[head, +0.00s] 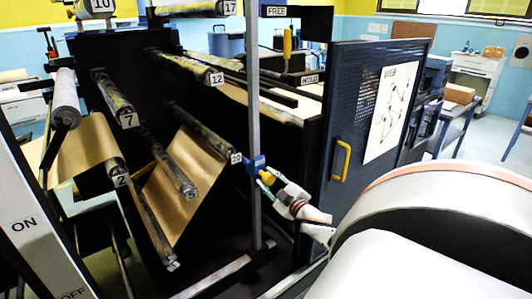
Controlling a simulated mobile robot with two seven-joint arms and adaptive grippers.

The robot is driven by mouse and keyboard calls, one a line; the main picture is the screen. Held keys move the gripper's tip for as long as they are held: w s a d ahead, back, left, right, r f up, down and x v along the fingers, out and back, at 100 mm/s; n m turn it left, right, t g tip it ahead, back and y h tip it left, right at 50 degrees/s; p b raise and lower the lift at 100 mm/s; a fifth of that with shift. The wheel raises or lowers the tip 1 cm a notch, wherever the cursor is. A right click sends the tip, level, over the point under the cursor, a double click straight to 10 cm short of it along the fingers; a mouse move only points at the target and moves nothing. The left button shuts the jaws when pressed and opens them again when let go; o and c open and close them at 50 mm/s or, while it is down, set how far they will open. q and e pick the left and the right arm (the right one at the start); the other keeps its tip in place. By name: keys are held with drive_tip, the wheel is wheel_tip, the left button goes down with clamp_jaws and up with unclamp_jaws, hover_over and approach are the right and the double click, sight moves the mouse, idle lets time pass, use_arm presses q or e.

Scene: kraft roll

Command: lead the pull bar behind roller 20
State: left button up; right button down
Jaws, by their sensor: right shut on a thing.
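Roller 20 (207,136) is a dark roller with its number tag at its near end. The brown kraft sheet (185,188) hangs from along it down to the lower left, passing by roller 5 (166,168). My right gripper (267,181) is shut on a yellow grip with a blue piece (257,163), just right of the roller 20 tag. This looks like the near end of the pull bar; the rest of the bar is hidden or cannot be told from the roller. My left gripper is out of view.
A grey upright post (254,100) stands close beside my right gripper. Rollers 7 (115,97), 12 (190,66) and 2 (93,138) are around the web path. A blue perforated door (345,110) with a yellow handle stands to the right.

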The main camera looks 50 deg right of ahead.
sight(263, 159)
drive_tip(key=shift+r, duration=0.1)
drive_tip(key=shift+s+d+r, duration=0.1)
drive_tip(key=shift+d+r, duration=0.05)
drive_tip(key=shift+r, duration=0.7)
drive_tip(key=shift+d+r, duration=0.2)
drive_tip(key=shift+r, duration=0.6)
drive_tip(key=shift+s+d+r, duration=0.1)
drive_tip(key=shift+d+r, duration=0.05)
drive_tip(key=shift+r, duration=0.7)
drive_tip(key=shift+w, duration=0.1)
drive_tip(key=shift+w+a+r, duration=0.2)
drive_tip(key=shift+a+r, duration=0.75)
drive_tip(key=shift+r, duration=0.05)
drive_tip(key=shift+w+a+r, duration=0.2)
drive_tip(key=shift+a+r, duration=0.7)
drive_tip(key=shift+r, duration=0.05)
drive_tip(key=w+a+r, duration=0.2)
drive_tip(key=a+r, duration=0.2)
drive_tip(key=a, duration=0.7)
drive_tip(key=w+a+r, duration=0.3)
drive_tip(key=a+r, duration=0.1)
drive_tip(key=a, duration=0.8)
drive_tip(key=w+a+r, duration=0.3)
drive_tip(key=a+r, duration=0.1)
drive_tip(key=a, duration=0.7)
drive_tip(key=shift+w+a+r, duration=0.15)
drive_tip(key=shift+a+r, duration=0.1)
drive_tip(key=shift+a, duration=0.1)
